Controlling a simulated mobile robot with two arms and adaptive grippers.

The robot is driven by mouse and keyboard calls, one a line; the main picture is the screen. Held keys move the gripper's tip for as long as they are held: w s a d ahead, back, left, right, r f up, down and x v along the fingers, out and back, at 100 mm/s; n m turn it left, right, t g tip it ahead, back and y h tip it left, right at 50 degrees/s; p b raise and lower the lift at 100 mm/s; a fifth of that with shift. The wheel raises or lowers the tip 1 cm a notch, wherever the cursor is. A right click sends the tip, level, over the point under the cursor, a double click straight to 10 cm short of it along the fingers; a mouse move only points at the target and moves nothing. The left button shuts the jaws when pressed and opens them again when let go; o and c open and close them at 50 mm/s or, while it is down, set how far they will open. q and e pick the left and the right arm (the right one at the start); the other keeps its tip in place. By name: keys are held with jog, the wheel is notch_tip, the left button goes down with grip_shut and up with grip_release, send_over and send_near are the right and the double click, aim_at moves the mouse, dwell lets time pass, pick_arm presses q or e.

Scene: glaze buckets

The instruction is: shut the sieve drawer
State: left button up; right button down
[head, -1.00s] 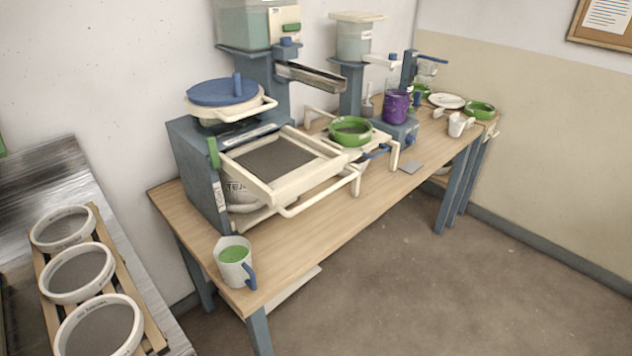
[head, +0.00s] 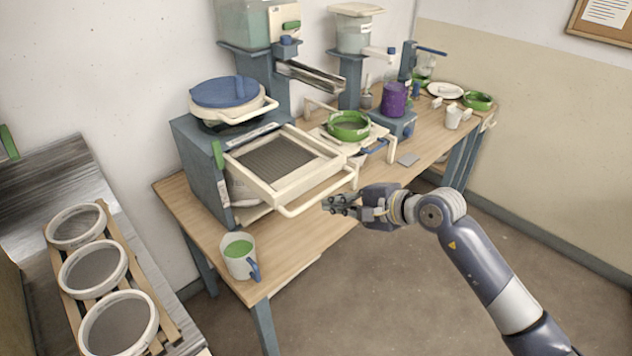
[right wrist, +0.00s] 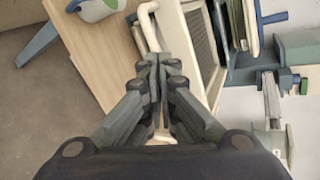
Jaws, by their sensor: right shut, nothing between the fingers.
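The sieve drawer (head: 283,165) is a cream frame with grey mesh, pulled out from the blue-grey cabinet (head: 203,165). Its cream bar handle (head: 318,194) runs along the front edge. In the right wrist view the drawer (right wrist: 199,45) is at the upper middle, with its handle (right wrist: 149,27) just beyond my fingertips. My right gripper (head: 326,204) is shut and empty, close in front of the handle's right part. The same gripper (right wrist: 161,62) fills the lower middle of the right wrist view. I cannot tell whether it touches the handle. My left gripper is not in view.
A mug of green liquid (head: 240,257) stands at the table's front left corner. A green bowl (head: 348,127) sits right of the drawer. A blue lidded pot (head: 226,92) tops the cabinet. Round sieves (head: 94,269) lie on a rack at left. Floor at right is clear.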

notch_tip(320, 180, up, 3)
jog(key=d+n+h, duration=0.1)
jog(key=n, duration=0.2)
jog(key=p, duration=0.4)
send_near(307, 187)
jog(key=shift+m+t, duration=0.3)
jog(key=shift+t, duration=0.1)
jog(key=x, duration=0.4)
jog(key=shift+a+f, duration=0.2)
jog(key=shift+f, duration=0.05)
jog(key=shift+x, duration=1)
jog(key=shift+d+f, duration=0.1)
